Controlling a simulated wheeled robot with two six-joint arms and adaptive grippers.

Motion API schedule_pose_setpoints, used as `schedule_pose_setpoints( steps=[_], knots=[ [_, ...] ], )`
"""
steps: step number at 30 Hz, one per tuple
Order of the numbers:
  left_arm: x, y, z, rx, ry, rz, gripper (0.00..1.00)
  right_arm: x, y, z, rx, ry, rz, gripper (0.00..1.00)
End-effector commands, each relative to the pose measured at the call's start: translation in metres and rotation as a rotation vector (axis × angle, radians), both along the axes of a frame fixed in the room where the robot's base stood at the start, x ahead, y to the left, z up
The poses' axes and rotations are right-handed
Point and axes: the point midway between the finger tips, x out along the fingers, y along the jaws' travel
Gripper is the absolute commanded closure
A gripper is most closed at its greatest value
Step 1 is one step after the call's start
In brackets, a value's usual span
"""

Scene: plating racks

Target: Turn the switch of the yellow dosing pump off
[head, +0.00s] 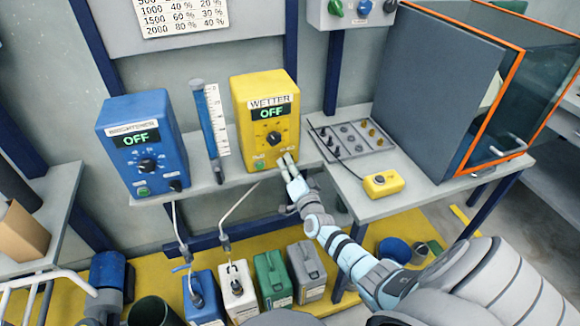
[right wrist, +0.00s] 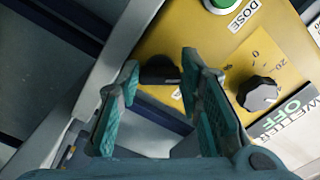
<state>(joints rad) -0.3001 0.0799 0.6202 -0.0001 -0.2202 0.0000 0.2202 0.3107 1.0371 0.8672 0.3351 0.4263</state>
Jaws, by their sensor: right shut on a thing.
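The yellow dosing pump (head: 265,110), labelled WETTER, stands on the shelf, and its display (head: 271,112) reads OFF. Its dial (head: 274,138) shows below the display. In the right wrist view the pump's black switch (right wrist: 160,69) sits at the lower edge of the panel, between my fingers. My right gripper (head: 286,160) is at the lower right of the pump's front, shut on the switch. The right wrist view shows its two teal fingers (right wrist: 161,80) on either side of it. In the head view the fingertips cover the switch. My left gripper is not in view.
The blue BRIGHTENER pump (head: 146,145), also reading OFF, stands left on the shelf, with a blue level tube (head: 210,130) between the pumps. A tray of small parts (head: 352,138) and a yellow box (head: 383,184) lie right. Several canisters (head: 272,279) stand below.

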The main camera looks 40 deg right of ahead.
Motion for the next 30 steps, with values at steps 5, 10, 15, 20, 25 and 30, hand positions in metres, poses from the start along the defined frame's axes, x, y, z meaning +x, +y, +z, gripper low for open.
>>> schedule_pose_setpoints(
  steps=[5, 10, 15, 20, 25, 30],
  knots=[
    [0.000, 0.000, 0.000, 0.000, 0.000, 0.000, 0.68, 0.000, 0.000, -0.001, -0.008, 0.005, 0.001, 0.95],
    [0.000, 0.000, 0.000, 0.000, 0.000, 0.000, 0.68, 0.000, 0.000, -0.001, -0.009, 0.005, 0.001, 0.95],
    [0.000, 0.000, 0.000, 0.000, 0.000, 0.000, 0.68, 0.000, 0.000, -0.001, -0.008, 0.004, 0.000, 0.53],
    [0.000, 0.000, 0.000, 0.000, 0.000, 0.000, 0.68, 0.000, 0.000, -0.001, -0.007, 0.004, 0.000, 0.47],
    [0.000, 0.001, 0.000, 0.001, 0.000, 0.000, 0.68, -0.001, 0.000, 0.000, -0.008, 0.003, 0.000, 0.47],
    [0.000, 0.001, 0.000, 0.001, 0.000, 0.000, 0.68, -0.020, 0.007, -0.002, -0.007, 0.003, 0.001, 0.47]
  ],
)
